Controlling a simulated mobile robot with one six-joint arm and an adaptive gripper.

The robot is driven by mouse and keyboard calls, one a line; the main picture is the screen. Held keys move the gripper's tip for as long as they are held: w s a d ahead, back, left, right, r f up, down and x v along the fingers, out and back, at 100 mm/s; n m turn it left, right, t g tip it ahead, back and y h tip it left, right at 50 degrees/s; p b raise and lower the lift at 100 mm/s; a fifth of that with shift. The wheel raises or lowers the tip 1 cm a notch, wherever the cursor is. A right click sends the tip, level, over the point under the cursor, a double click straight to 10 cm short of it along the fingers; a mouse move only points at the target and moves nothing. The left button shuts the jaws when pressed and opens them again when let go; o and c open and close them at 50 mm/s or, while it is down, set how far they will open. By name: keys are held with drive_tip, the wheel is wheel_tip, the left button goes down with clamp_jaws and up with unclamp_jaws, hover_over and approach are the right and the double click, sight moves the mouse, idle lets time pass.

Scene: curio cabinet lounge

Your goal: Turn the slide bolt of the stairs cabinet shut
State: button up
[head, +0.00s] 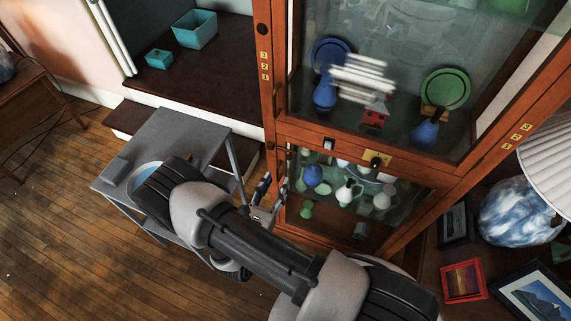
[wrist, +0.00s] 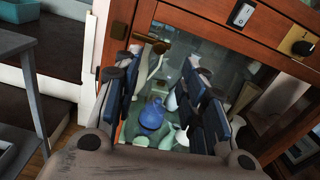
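The stairs cabinet (head: 270,100) is a tall reddish wooden case with glass doors, beside the dark steps. In the wrist view its frame (wrist: 118,45) runs down the left of the lower glass. A brownish bar with a rounded piece, apparently the slide bolt (wrist: 150,44), lies across the top left of that glass. Whether it is slid shut is unclear. My gripper (wrist: 165,95) is open, with blue-padded fingers apart and nothing visibly held between them. The bar appears just beyond the fingertips; contact cannot be told. In the head view my gripper (head: 272,196) is at the lower door's left edge.
A rocker switch (head: 328,144) and a black knob on a brass plate (head: 376,161) sit on the rail between the doors. Vases and figures stand behind glass. A grey table (head: 180,133) is left of my arm; a lamp (head: 550,160) and picture frames are at right.

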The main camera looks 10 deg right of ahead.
sight(288, 159)
drive_tip(key=b+x, duration=0.1)
drive_tip(key=x, duration=0.8)
drive_tip(key=shift+c, duration=0.4)
clamp_jaws()
